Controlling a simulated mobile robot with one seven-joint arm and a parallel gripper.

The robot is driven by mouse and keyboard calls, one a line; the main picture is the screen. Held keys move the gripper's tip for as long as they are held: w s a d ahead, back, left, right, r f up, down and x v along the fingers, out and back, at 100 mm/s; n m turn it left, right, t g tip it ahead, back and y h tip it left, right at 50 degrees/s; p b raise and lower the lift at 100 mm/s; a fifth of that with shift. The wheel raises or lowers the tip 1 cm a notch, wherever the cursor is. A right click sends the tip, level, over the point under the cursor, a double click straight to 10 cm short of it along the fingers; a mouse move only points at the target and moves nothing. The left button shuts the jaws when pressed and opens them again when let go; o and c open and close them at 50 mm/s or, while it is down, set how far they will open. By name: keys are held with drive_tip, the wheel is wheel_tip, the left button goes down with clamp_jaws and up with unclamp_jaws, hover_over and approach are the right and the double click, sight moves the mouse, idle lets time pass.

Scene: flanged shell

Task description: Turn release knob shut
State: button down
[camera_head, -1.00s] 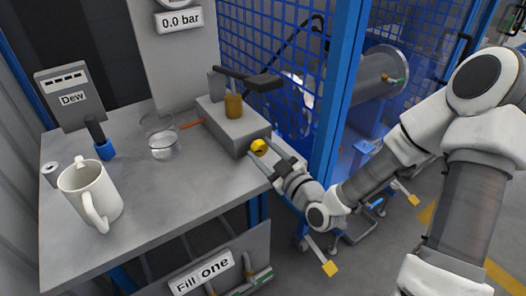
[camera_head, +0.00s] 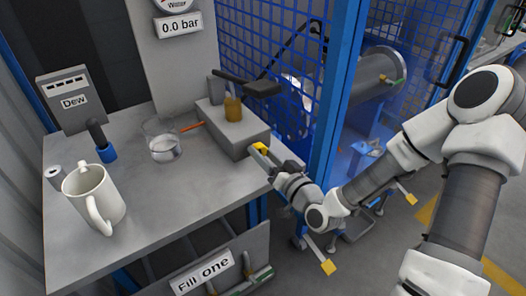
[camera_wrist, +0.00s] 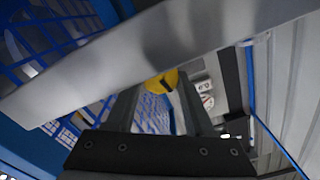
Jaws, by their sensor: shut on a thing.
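The yellow release knob (camera_head: 259,147) sits on the front face of the grey pump block (camera_head: 232,130) at the bench's right edge. My gripper (camera_head: 264,155) reaches in from the right with its fingers shut on the knob. In the wrist view the knob (camera_wrist: 168,79) shows between the two grey fingers (camera_wrist: 160,100), partly hidden by them. The knob's exact turn angle cannot be told. The gauge above the bench has a label reading 0.0 bar (camera_head: 181,26).
A dark lever (camera_head: 247,83) tops the block beside a brass cylinder (camera_head: 233,108). The bench (camera_head: 150,210) holds a white mug (camera_head: 95,195), a glass beaker (camera_head: 163,143) and a blue-based handle (camera_head: 106,151). A blue mesh guard and post (camera_head: 330,120) stand close to my arm.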

drive_tip(key=shift+m+p, duration=0.35)
drive_tip(key=shift+m, duration=1.25)
drive_tip(key=c, duration=0.5)
unclamp_jaws()
drive_tip(key=shift+c, duration=0.2)
drive_tip(key=shift+s+d, duration=0.1)
